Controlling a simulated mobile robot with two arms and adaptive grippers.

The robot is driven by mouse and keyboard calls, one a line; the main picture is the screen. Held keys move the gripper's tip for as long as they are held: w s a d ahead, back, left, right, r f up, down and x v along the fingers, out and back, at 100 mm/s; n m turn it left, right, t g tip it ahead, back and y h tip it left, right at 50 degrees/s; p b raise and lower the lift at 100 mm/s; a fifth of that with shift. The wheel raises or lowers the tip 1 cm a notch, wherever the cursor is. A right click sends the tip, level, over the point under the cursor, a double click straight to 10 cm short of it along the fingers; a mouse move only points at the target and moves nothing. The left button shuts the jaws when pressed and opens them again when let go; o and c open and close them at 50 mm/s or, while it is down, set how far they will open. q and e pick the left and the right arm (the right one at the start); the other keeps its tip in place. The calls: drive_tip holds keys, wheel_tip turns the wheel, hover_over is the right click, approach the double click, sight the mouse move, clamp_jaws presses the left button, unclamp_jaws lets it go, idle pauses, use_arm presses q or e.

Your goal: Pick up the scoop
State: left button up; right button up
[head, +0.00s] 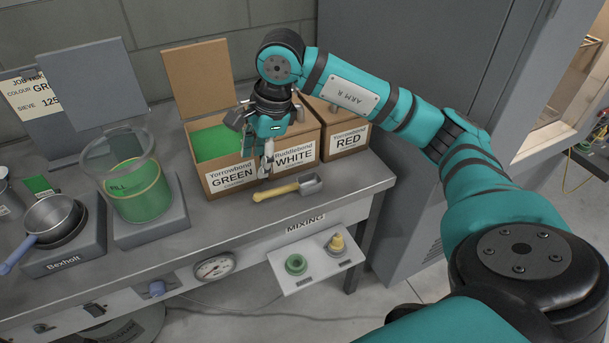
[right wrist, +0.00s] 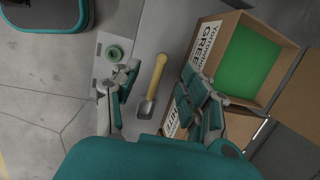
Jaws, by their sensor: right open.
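The scoop (head: 289,188) lies on the grey bench top in front of the cardboard boxes. It has a yellow handle pointing left and a grey metal head at the right. My right gripper (head: 265,170) is above the bench by the boxes, pointing down, near the scoop's handle end in the head view. In the right wrist view the scoop (right wrist: 152,86) lies between the two spread fingers of my right gripper (right wrist: 160,88), apart from both. The right gripper is open and empty. My left gripper is in neither view.
The open GREEN box (head: 233,178) holds green powder; the WHITE box (head: 296,155) and RED box (head: 347,139) stand beside it. A small shelf (head: 316,268) juts from the bench front.

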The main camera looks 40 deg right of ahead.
drive_tip(key=d+h, duration=0.3)
drive_tip(key=d, duration=0.3)
drive_tip(key=p, duration=0.1)
hover_over(281, 188)
drive_tip(key=f, duration=0.8)
drive_tip(key=shift+s+d+f, duration=0.15)
drive_tip(key=shift+s+f, duration=0.25)
drive_tip(key=shift+w+f, duration=0.15)
drive_tip(key=shift+f, duration=0.45)
drive_tip(key=f+p, duration=0.1)
drive_tip(key=f, duration=0.3)
drive_tip(key=shift+a+f+p, duration=0.1)
drive_tip(key=shift+a+p, duration=0.1)
drive_tip(key=shift+p, duration=0.15)
drive_tip(key=shift+w+f, duration=0.25)
drive_tip(key=shift+f, duration=0.35)
clamp_jaws()
